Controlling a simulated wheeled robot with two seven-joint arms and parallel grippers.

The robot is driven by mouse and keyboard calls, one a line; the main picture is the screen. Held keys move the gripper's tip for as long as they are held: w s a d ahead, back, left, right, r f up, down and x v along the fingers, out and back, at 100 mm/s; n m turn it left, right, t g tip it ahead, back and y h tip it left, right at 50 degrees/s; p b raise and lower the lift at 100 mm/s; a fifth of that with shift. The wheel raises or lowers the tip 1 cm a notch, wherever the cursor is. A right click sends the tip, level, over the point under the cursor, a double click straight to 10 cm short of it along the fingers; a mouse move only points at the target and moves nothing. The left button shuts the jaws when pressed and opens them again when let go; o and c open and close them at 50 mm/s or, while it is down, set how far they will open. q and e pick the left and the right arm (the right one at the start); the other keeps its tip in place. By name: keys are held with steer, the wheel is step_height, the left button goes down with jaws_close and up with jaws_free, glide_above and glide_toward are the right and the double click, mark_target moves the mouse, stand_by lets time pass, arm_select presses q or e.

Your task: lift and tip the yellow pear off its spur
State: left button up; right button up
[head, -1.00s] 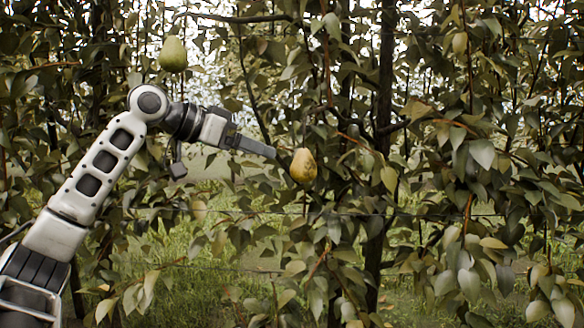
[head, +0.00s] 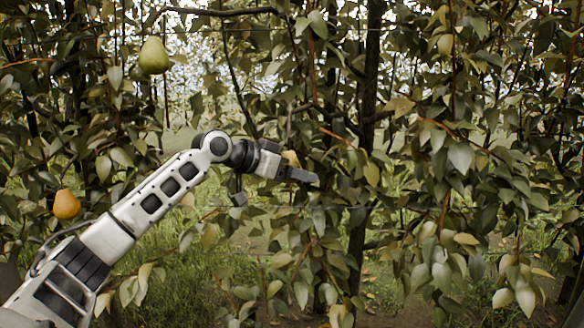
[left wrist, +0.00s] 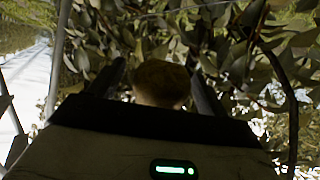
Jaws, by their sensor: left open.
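The yellow pear (head: 291,158) hangs in front of the foliage, near the middle of the head view. Most of it is hidden behind my left gripper (head: 305,175), and only a bit of its upper part shows. In the left wrist view the pear (left wrist: 162,83) is a dark, brownish round shape between the two open fingers. A finger stands on each side of it. Contact cannot be told, and its stem and spur are not clear. My right gripper is not in view.
A green pear (head: 154,55) hangs at the upper left. An orange-yellow pear (head: 67,204) hangs at the lower left, close to my left arm. Dense leaves and thin branches surround the gripper. A dark trunk (head: 368,110) stands right of it.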

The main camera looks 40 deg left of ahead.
arm_select(q)
steer(key=c, duration=1.1)
steer(key=shift+s+d+r+n+g+p, duration=0.2)
steer(key=shift+s+n+g+p, duration=0.1)
steer(key=shift+p, duration=1.05)
steer(key=shift+s+d+f, duration=0.1)
steer(key=shift+f, duration=0.05)
